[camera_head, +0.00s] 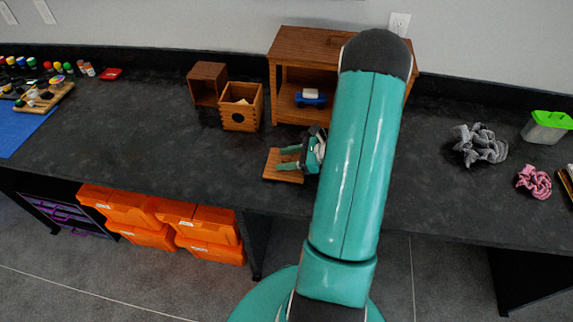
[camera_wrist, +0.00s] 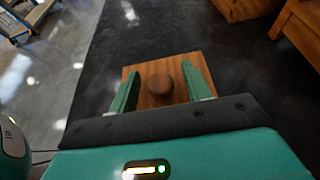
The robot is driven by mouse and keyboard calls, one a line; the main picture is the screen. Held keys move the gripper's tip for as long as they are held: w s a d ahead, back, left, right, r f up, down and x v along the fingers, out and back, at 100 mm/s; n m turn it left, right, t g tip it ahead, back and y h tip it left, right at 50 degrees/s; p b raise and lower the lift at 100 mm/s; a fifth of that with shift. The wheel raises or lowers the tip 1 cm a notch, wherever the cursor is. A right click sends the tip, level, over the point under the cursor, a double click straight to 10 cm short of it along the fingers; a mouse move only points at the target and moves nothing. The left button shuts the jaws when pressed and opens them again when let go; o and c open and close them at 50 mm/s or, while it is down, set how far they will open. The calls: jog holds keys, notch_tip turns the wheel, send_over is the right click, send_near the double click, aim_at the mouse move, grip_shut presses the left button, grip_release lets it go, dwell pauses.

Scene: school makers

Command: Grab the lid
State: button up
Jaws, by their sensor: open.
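The lid (camera_head: 283,175) is a flat square wooden board lying on the dark table near its front edge. In the wrist view the lid (camera_wrist: 139,77) shows a round wooden knob (camera_wrist: 159,87) on top. My gripper (camera_head: 282,158) is over the lid in the head view. In the wrist view its two green fingers (camera_wrist: 159,84) are apart, one on each side of the knob. I cannot tell whether they touch it. An open wooden box (camera_head: 241,118) with finger joints stands behind the lid, with something pale inside.
A small wooden cube box (camera_head: 207,84) stands behind the open box. A wooden shelf unit (camera_head: 309,42) holds a blue and white object (camera_head: 311,97). Grey cloth (camera_head: 480,144), pink cloth (camera_head: 534,181) and a green-lidded container (camera_head: 547,127) lie right. The table's left middle (camera_head: 130,125) is clear.

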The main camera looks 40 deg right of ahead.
jog(key=c, duration=1)
jog(key=shift+c, duration=0.2)
